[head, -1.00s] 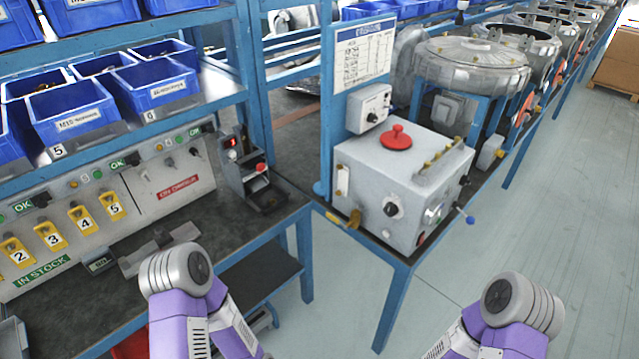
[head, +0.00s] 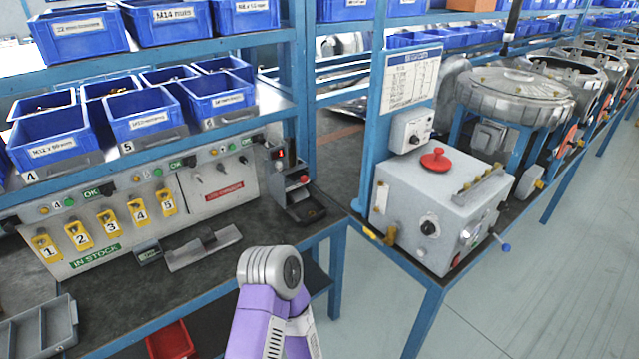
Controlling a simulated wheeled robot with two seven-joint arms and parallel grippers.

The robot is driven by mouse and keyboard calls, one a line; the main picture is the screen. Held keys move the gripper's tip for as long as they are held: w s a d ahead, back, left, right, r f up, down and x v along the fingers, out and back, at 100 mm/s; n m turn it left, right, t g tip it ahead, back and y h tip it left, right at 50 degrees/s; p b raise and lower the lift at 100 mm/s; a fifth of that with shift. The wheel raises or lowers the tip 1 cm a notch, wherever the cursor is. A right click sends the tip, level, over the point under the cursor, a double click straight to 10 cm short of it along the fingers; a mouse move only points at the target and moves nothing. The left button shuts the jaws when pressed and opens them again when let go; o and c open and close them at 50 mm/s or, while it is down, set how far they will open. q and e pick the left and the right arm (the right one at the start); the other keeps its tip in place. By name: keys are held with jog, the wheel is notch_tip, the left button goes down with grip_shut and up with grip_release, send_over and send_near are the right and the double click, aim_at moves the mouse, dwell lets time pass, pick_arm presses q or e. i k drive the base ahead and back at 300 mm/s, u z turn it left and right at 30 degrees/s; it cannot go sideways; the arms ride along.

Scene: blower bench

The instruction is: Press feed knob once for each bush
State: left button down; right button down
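A small dark dispenser-like unit (head: 268,170) stands at the right end of the left bench. It has a lit red display (head: 280,154) and a red knob (head: 304,179) above a small dark tray. A larger red knob (head: 435,160) sits on top of a grey box (head: 405,192) on the right bench. I cannot tell from its looks which knob is the feed knob. I cannot make out any bush. One purple arm of mine shows at the bottom, but neither gripper is in view.
A panel with yellow numbered tags (head: 109,223) and an IN STOCK label backs the left bench. A grey metal fixture (head: 203,249) and a grey divided tray (head: 40,327) lie on the bench. Blue bins (head: 145,122) fill the shelves above. A floor gap separates the benches.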

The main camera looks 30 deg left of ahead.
aim_at(302, 174)
jog(key=i, duration=1.2)
jog(key=u, duration=0.55)
